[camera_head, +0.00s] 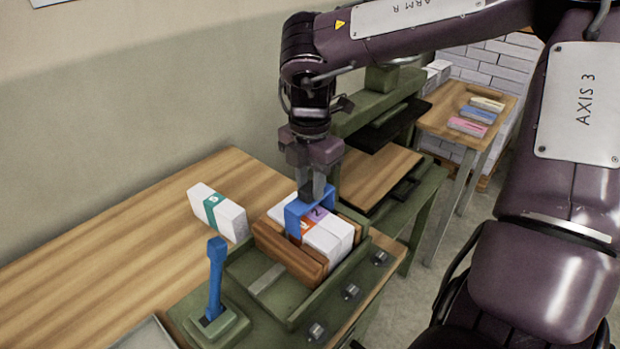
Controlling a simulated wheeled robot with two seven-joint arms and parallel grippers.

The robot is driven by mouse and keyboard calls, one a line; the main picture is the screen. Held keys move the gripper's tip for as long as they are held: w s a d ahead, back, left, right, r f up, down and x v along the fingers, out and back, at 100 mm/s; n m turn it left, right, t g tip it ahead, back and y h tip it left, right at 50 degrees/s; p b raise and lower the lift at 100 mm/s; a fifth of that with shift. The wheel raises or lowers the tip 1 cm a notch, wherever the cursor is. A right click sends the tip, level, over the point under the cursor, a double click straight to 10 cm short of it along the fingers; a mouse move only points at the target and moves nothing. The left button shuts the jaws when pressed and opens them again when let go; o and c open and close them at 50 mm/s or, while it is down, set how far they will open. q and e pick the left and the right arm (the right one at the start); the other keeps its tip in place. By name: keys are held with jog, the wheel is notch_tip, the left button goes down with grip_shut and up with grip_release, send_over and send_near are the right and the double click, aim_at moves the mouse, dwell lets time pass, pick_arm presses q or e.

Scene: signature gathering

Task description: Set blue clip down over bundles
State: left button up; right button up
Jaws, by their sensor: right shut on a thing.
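The blue clip (298,209) is a U-shaped bracket. My right gripper (312,195) is shut on its top and points down. The clip sits over or around the white bundles (328,236), which stand in a brown wooden holder (289,256). The bundles carry an orange label and a purple label. I cannot tell whether the clip rests fully on them, as the gripper and the clip hide part of the contact. My left gripper is not in view.
A white bundle with a teal band (216,211) stands on the wooden table (110,245). A blue upright handle (215,280) stands on a green base at front left. A green frame (265,285) surrounds the holder. A side table (465,107) holds coloured bundles at the back right.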

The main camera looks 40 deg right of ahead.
aim_at(310, 201)
jog(key=shift+f+b, duration=1.75)
jog(key=shift+f, duration=0.7)
jog(key=shift+f, duration=0.25)
jog(key=o, duration=1.1)
jog(key=shift+r, duration=0.15)
notch_tip(310, 201, up, 8)
jog(key=shift+f+b, duration=0.2)
jog(key=shift+b, duration=0.25)
